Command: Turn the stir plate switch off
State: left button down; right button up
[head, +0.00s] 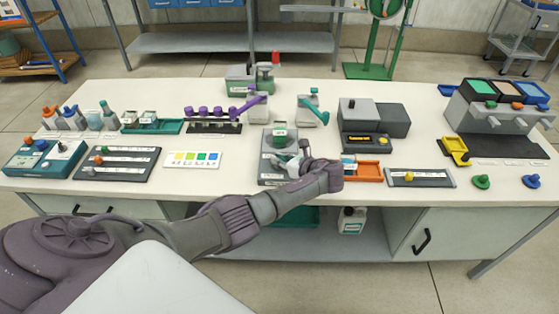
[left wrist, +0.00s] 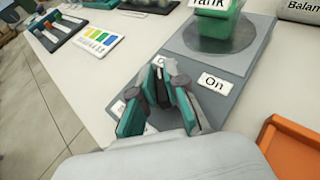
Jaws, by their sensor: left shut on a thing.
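The grey stir plate (head: 267,168) stands at the middle of the white table. It also shows in the left wrist view (left wrist: 237,82), with a round top plate and a label "On" to the right of my fingers. A second label beginning with "O" is partly covered by my fingers. A green container (head: 279,134) labelled "Tank" (left wrist: 213,22) sits on the round plate. My left gripper (head: 291,160) is over the near part of the stir plate, its fingers (left wrist: 164,78) closed around the switch. The switch is mostly hidden, so its position cannot be told. My right gripper is out of view.
An orange tray (head: 368,172) is close on the right, also in the left wrist view (left wrist: 290,148). A grey balance-like device (head: 372,118) stands behind it. A colour card (head: 192,159) and slider panel (head: 115,163) lie left. The table is bare between the card and stir plate.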

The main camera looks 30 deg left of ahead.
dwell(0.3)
pick_arm(q)
jog(key=c, duration=1.2)
grip_release()
jog(key=shift+a, duration=0.1)
jog(key=v, duration=1.2)
jog(key=shift+f, duration=0.15)
